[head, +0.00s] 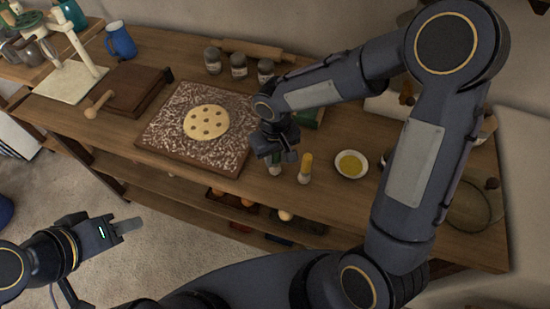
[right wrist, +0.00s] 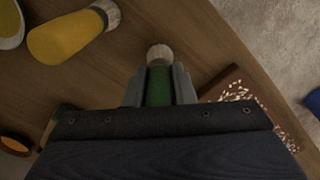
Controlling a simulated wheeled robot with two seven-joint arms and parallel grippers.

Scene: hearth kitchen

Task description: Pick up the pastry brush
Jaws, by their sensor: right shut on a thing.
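My right gripper (head: 277,157) is over the front of the table. It is shut on a green-handled pastry brush (right wrist: 159,84), which sits between the two fingers in the right wrist view with its pale round end sticking out. In the head view the brush (head: 274,169) is mostly hidden by the gripper. It looks upright, its pale end down at the tabletop; I cannot tell whether it touches. A similar yellow-handled one (head: 305,167) stands just to its right and also shows in the right wrist view (right wrist: 70,38). My left gripper (head: 127,227) is over the floor, its jaws unclear.
A small bowl of yellow liquid (head: 351,164) is right of the yellow-handled one. A floured board (head: 165,143) with dotted round dough (head: 206,122) lies to the left. Several jars (head: 239,66) and a rolling pin (head: 250,49) are behind. A shelf below holds trays.

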